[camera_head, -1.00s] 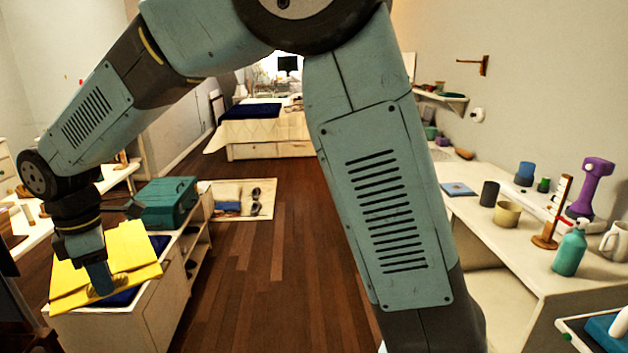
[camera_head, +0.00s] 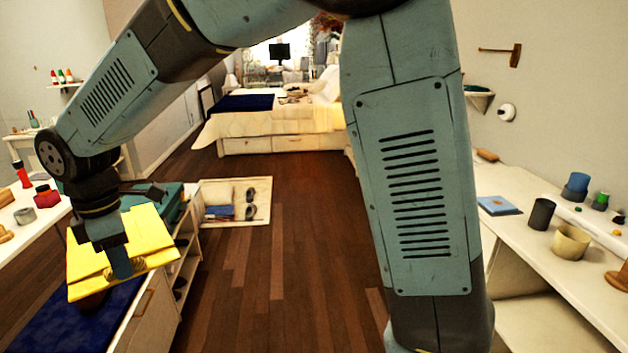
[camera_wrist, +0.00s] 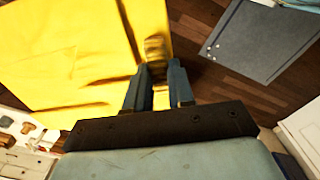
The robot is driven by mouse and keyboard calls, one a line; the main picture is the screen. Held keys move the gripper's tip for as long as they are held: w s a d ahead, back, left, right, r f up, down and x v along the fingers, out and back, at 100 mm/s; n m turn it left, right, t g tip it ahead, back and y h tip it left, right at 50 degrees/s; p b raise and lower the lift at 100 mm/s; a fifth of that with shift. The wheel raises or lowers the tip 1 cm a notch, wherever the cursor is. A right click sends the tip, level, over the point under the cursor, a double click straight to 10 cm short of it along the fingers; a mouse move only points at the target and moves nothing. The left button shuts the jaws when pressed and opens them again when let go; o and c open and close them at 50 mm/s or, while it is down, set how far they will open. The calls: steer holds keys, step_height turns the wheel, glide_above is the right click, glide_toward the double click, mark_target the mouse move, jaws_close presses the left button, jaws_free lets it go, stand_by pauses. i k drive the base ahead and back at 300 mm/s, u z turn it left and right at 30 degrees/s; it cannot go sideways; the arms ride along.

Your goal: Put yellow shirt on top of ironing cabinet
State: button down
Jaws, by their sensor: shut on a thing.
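The yellow shirt (camera_head: 115,248) is a flat, folded-looking piece, held out roughly level at the left in the head view. My gripper (camera_head: 121,268) is shut on its near edge. In the wrist view the pinched edge shows between my fingers (camera_wrist: 157,80), and the shirt (camera_wrist: 75,50) spreads away to the upper left. A low white cabinet with a dark blue top (camera_head: 70,318), which looks like the ironing cabinet, stands at the lower left. The shirt covers part of it from view; I cannot tell whether they touch.
A teal box (camera_head: 165,200) stands just behind the shirt, close to it. A shelf with small items (camera_head: 35,215) is at far left. A white desk (camera_head: 540,255) with cups runs along the right. A bed (camera_head: 275,120) is at the back. Wooden floor (camera_head: 270,270) lies clear in the middle.

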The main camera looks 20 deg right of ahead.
mark_target(493, 181)
steer(key=z, duration=0.05)
steer(key=i, duration=1.85)
